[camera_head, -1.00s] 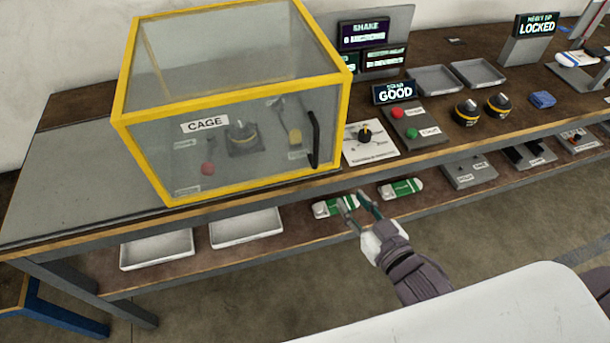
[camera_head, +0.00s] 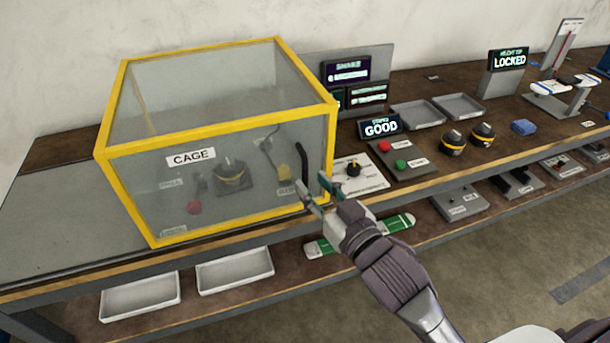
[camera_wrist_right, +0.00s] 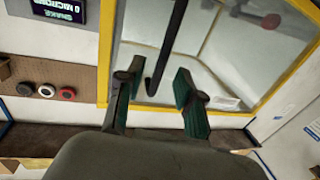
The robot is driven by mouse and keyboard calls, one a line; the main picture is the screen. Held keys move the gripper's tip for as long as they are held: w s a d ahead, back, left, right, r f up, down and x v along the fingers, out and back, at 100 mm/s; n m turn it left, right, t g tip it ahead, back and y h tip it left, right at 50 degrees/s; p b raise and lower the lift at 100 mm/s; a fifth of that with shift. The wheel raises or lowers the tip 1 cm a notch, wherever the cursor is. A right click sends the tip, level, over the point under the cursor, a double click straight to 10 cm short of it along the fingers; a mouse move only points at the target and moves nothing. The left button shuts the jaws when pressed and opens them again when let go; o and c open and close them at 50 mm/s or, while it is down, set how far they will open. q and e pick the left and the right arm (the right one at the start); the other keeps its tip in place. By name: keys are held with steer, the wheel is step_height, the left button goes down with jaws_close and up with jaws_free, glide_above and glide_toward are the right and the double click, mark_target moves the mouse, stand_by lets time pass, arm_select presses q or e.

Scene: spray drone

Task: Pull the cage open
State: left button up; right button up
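The cage (camera_head: 190,157) is a clear box with yellow edges on the workbench, its front panel closed. Its black bar handle (camera_head: 302,160) stands upright near the right edge of the front panel. My right gripper (camera_head: 316,186) is open at the lower end of the handle. In the right wrist view, the handle (camera_wrist_right: 167,50) comes down between the two spread fingers (camera_wrist_right: 155,88), with gaps on both sides. My left gripper is not in view.
Right of the cage are a knob panel (camera_head: 358,172), a box with red and green buttons (camera_head: 400,160) and a "GOOD" display (camera_head: 380,127). White trays (camera_head: 235,270) and a green-white item (camera_head: 398,223) lie on the lower shelf. The bench's front edge runs below the cage.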

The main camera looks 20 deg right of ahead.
mark_target(307, 178)
steer(key=shift+x, duration=1.95)
jaws_close()
